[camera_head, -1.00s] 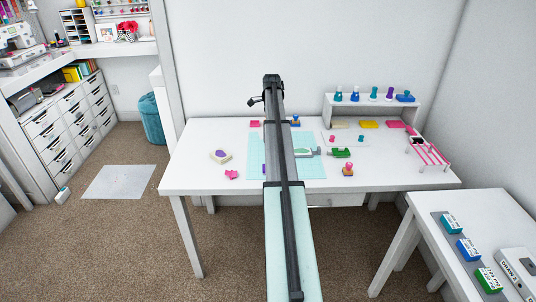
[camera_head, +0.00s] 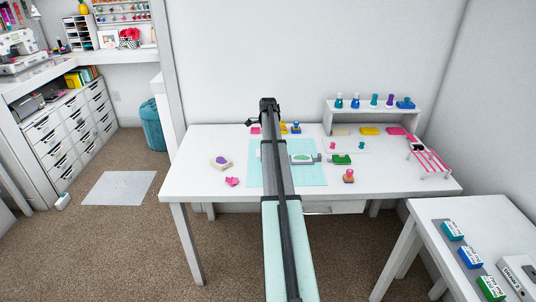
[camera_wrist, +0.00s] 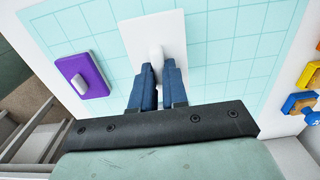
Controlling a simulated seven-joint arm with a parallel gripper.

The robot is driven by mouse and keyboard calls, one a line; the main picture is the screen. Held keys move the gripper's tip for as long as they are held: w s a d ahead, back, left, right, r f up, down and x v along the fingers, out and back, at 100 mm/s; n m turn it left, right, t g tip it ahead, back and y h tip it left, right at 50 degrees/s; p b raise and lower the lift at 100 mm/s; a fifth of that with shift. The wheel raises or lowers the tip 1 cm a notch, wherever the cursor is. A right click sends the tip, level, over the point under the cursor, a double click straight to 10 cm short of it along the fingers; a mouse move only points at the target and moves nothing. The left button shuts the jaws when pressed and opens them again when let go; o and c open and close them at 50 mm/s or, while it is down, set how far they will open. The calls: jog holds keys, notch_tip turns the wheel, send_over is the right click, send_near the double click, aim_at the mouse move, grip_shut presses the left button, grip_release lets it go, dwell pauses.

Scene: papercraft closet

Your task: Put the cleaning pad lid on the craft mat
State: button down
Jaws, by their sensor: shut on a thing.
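My gripper (camera_wrist: 158,78) is shut on the pale knob of a flat white lid (camera_wrist: 165,30), which I take as the cleaning pad lid. The lid is over the teal gridded craft mat (camera_wrist: 225,28); I cannot tell whether it touches the mat. In the head view the craft mat (camera_head: 312,176) lies on the white table, and my arm crosses in front of it, hiding the gripper and lid.
A purple block with a pale handle (camera_wrist: 82,75) lies left of the lid. A white item with a green oval (camera_head: 302,158), a green block (camera_head: 341,160), and a stamp (camera_head: 348,176) are to the right. A small shelf (camera_head: 372,117) stands behind.

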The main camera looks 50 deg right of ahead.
jog(key=shift+f, duration=1.7)
jog(key=shift+f, duration=0.1)
jog(key=c, duration=1.1)
grip_release()
jog(key=shift+c, duration=0.2)
notch_tip(320, 180, up, 12)
jog(key=shift+r, duration=0.1)
